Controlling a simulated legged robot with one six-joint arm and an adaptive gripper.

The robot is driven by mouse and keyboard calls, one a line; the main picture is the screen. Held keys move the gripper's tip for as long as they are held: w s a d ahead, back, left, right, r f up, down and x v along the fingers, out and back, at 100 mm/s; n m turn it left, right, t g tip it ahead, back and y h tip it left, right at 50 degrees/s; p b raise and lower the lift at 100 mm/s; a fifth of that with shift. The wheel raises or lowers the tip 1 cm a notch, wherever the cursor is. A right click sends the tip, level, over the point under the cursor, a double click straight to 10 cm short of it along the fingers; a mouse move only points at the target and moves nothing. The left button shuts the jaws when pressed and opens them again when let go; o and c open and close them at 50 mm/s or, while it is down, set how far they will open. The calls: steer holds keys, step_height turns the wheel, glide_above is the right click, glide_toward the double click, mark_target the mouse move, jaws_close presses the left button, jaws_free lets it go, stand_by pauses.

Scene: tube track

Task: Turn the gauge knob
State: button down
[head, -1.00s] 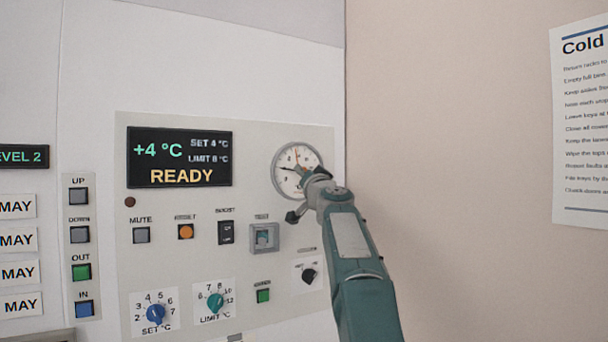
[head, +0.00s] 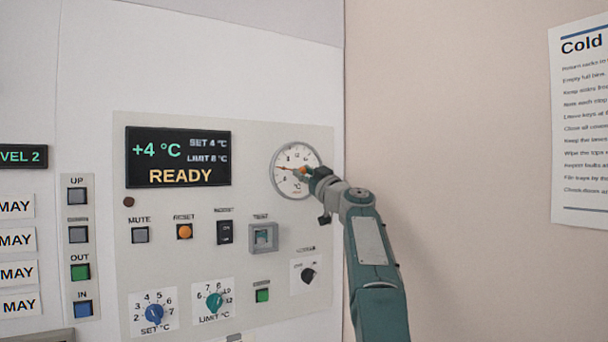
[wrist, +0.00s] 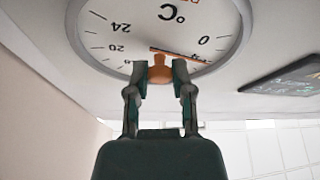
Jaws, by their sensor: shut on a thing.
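The round gauge (head: 290,160) is mounted at the upper right of the control panel, with a white °C dial and a grey rim. Its dial also fills the top of the wrist view (wrist: 110,22). An orange pointer (head: 284,168) points to the left in the head view. An orange knob (wrist: 160,70) stands out from the dial, also visible in the head view (head: 304,170). My gripper (wrist: 161,76) is shut on this knob, with one finger on each side. In the head view my gripper (head: 311,174) reaches it from the right and covers part of the dial.
The grey panel (head: 160,265) holds a READY display (head: 178,157), several buttons, a blue knob (head: 154,314), a teal knob (head: 214,302) and a black knob (head: 308,275) below the gauge. A notice (head: 580,130) hangs on the bare right wall.

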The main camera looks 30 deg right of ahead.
steer(key=shift+w+f+n+y, duration=0.1)
steer(key=shift+f+n+y, duration=0.1)
steer(key=shift+n+y, duration=0.55)
steer(key=shift+n+g, duration=0.3)
steer(key=shift+n, duration=0.15)
steer(key=shift+c, duration=2.4)
jaws_free()
steer(key=shift+w, duration=0.1)
steer(key=shift+r, duration=0.1)
steer(key=shift+s, duration=0.2)
steer(key=shift+s+d, duration=0.2)
steer(key=shift+s, duration=0.35)
steer(key=v, duration=1)
steer(key=shift+s+f, duration=0.25)
steer(key=shift+f, duration=0.2)
